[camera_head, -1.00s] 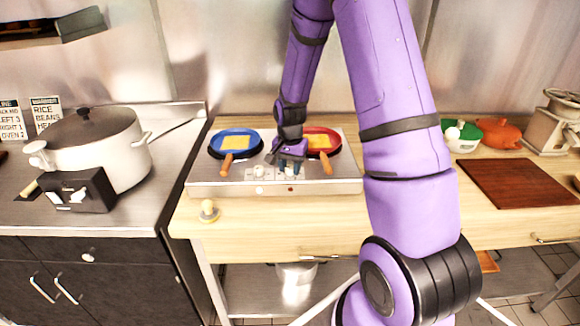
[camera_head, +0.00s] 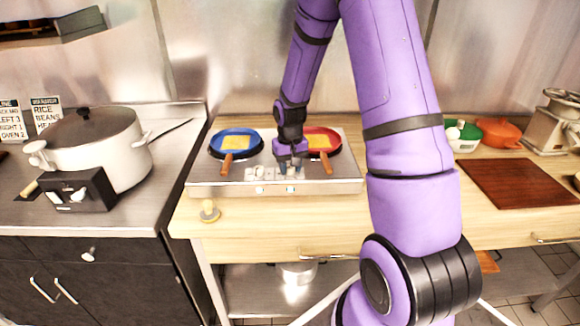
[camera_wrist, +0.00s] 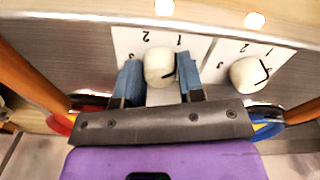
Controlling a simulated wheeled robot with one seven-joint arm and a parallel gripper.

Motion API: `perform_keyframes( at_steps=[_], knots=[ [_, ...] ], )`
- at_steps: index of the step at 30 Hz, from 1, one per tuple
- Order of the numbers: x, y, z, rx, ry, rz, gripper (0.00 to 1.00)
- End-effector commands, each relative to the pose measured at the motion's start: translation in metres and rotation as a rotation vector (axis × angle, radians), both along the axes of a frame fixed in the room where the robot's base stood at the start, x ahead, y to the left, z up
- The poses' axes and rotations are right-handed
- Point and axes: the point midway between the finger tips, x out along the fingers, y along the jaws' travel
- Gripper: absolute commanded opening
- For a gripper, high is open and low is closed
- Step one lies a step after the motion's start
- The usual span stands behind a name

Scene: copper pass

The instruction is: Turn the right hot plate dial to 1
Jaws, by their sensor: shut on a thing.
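The hot plate (camera_head: 350,187) stands on the wooden counter with two pans on it. My gripper (camera_head: 292,170) is over the front right of its dial panel. In the wrist view, my gripper (camera_wrist: 160,82) has its two blue fingers closed on either side of the right dial (camera_wrist: 158,66), a round cream knob. The numbers 1, 2 and 3 are printed around it. A dark mark shows on the knob near the finger on the picture's right; its exact setting is unclear. The left dial (camera_wrist: 248,74) is beside it, untouched, with its own numbers.
A blue pan (camera_head: 236,136) and a red pan (camera_head: 333,135), each holding something yellow, have handles reaching toward the front beside the dials. A large pot (camera_head: 88,150) stands at left. A cutting board (camera_head: 515,183) lies at right.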

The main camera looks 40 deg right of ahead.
Motion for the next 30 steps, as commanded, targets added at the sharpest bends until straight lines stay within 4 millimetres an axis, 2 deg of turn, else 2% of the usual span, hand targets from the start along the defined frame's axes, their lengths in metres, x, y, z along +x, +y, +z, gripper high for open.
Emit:
perform_keyframes(
  at_steps=[12, 30],
  knots=[
    [0.0001, -0.0003, 0.0001, 0.0, 0.0, 0.276, 0.12],
    [0.0002, 0.0, 0.0001, 0.0, -0.001, 0.361, 0.12]
  ],
)
